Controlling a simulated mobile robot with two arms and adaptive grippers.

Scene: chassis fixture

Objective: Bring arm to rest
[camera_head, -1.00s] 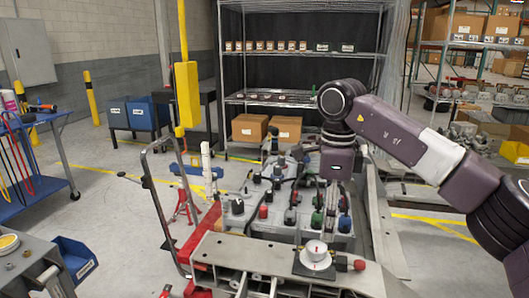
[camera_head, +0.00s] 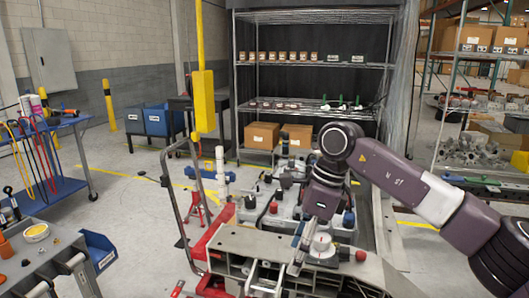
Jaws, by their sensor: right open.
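My right arm comes in from the right, purple-grey with a white band. Its gripper (camera_head: 312,246) points down and to the left over the front of the chassis fixture (camera_head: 240,244). The jaws are open, and one thin finger shows clearly at the left; the other is hard to make out. A white round part (camera_head: 320,243) on a dark base stands just by the fingers. I cannot tell whether they touch it. A red knob (camera_head: 361,256) sits to its right. My left gripper is not in view.
A wire shelf rack (camera_head: 305,65) with small boxes stands behind the fixture. A yellow post (camera_head: 203,100) rises left of centre. A blue cart (camera_head: 55,190) and a grey workbench (camera_head: 40,265) stand at the left.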

